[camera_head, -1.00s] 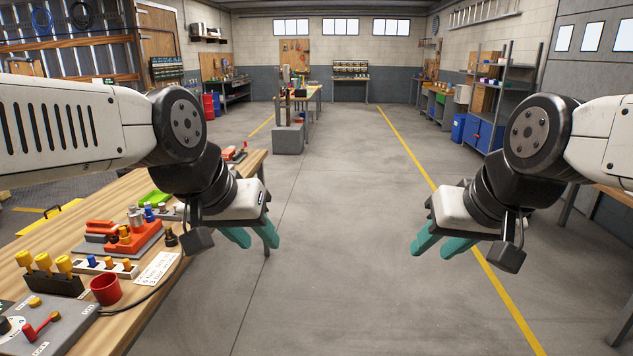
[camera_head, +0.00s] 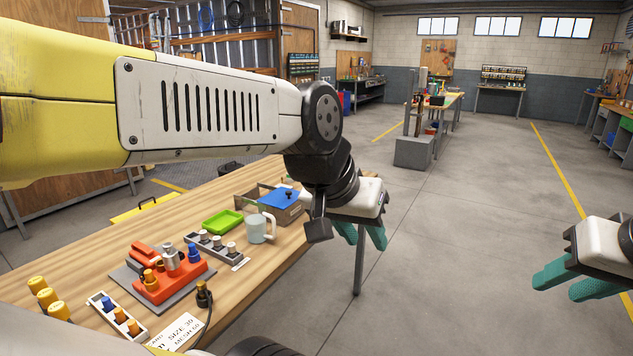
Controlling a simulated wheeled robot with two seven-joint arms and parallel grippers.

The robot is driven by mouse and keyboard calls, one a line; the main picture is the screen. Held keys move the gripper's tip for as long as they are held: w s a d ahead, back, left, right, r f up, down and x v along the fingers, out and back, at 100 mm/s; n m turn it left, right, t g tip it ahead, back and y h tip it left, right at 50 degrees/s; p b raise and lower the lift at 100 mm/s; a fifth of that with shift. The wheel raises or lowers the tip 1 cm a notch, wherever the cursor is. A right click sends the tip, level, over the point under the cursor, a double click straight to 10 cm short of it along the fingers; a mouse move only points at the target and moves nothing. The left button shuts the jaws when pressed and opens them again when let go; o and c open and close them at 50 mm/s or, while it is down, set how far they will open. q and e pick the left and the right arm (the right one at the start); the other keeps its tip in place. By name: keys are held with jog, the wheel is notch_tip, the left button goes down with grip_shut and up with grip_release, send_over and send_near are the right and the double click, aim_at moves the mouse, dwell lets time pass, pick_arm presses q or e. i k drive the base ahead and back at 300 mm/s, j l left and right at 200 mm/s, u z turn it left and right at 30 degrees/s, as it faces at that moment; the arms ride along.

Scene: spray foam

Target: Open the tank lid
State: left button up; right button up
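My arm and wrist hide part of the bench's far end. My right gripper (camera_head: 571,283) is at the right edge, over the floor, far from the box, with its teal fingers apart and empty.
On the bench (camera_head: 270,255) stand a clear mug (camera_head: 257,229), a green tray (camera_head: 223,221), an orange fixture (camera_head: 168,280), a dark plug (camera_head: 203,295) and yellow-capped parts (camera_head: 46,297). The floor right of the bench is clear. A grey block (camera_head: 413,152) stands farther back.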

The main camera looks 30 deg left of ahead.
aim_at(282, 198)
jog(key=i+u, duration=0.5)
jog(key=i+l+u, duration=0.1)
jog(key=i+u, duration=0.15)
jog(key=u, duration=0.25)
jog(key=i+u, duration=0.2)
jog(key=u, duration=0.2)
jog(key=i+l+u, duration=0.15)
jog(key=u, duration=0.25)
jog(key=i+l+u, duration=0.15)
jog(key=i+u, duration=0.2)
jog(key=k, duration=0.05)
